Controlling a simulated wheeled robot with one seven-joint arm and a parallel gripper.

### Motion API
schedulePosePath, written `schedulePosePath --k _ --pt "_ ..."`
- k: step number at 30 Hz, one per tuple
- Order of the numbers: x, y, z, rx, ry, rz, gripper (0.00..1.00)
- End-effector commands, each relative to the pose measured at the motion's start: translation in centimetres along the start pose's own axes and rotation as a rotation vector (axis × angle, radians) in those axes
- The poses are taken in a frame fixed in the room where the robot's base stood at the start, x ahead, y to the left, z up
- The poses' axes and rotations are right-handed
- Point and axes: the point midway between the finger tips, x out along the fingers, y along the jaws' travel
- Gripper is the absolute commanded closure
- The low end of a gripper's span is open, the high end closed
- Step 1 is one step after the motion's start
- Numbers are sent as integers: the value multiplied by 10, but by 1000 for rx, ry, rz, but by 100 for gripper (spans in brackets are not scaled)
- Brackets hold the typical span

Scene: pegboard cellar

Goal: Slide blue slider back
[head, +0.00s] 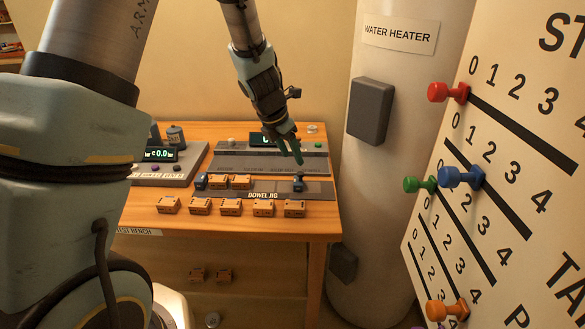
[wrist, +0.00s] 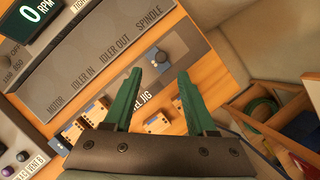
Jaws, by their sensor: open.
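The blue slider (head: 462,177) sticks out from the white slotted board (head: 510,75) at the right of the head view. It sits partway along the second black slot, away from that slot's 0 end. My gripper (head: 290,150) is open and empty above the workbench, well left of the board. Both green fingers also show spread apart in the wrist view (wrist: 160,74), over the dowel jig. The blue slider is not in the wrist view.
The water heater (head: 385,150) stands between bench and board. The bench (head: 185,235) holds orange blocks and instrument panels.

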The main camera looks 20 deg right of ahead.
Motion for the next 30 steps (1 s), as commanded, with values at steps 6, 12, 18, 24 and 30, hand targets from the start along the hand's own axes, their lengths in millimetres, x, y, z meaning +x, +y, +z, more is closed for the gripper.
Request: schedulePosePath --k 6,12,18,24,30 --pt "41 0 -1 -1 3 -2 43" --pt "62 0 0 1 1 0 43" --pt "68 0 0 1 0 0 43" --pt "67 0 0 1 0 0 45" --pt "67 0 0 2 0 0 68"
